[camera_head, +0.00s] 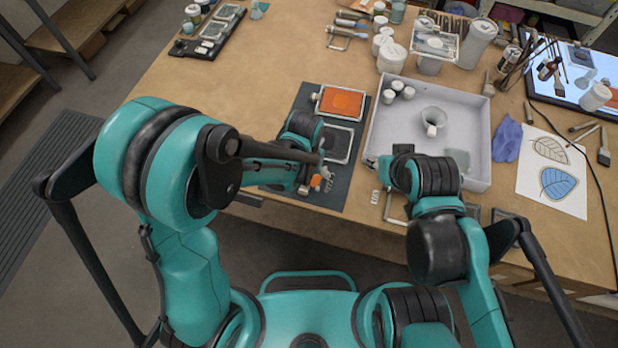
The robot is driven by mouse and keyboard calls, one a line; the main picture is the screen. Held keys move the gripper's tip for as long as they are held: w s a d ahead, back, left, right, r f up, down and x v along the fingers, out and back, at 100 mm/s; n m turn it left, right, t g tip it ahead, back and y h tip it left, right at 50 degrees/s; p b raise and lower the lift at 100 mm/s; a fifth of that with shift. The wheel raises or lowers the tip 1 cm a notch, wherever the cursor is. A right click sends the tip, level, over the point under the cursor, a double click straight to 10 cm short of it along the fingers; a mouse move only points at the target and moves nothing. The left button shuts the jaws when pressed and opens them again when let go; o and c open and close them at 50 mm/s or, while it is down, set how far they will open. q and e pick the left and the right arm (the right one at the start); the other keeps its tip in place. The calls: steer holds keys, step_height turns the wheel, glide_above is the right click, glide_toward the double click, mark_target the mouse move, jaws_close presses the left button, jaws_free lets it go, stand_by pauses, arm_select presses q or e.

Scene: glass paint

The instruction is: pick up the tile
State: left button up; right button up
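Several flat pieces could be the tile; I cannot tell which one is meant. An orange tile (341,103) in a pale frame lies at the top of a dark mat (357,184). A grey tile (338,143) lies below it on the same mat. A translucent greenish piece (457,159) is at the lower right of the white tray (478,118). My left gripper (318,181) is over the lower part of the mat, below the grey tile. My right gripper (383,166) is at the tray's lower left corner. The arms largely hide both sets of fingers.
A white funnel-like cup (432,122) and small jars (397,88) stand in the tray. A purple cloth (507,139) and a leaf drawing (555,175) lie to the right. Jars and brushes crowd the back. The table's left middle is clear.

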arm_select(q)
steer(key=shift+f, duration=0.55)
steer(key=shift+w+f, duration=0.1)
steer(key=c, duration=1.4)
arm_select(e)
steer(key=shift+f, duration=0.15)
arm_select(q)
steer(key=shift+o, duration=0.2)
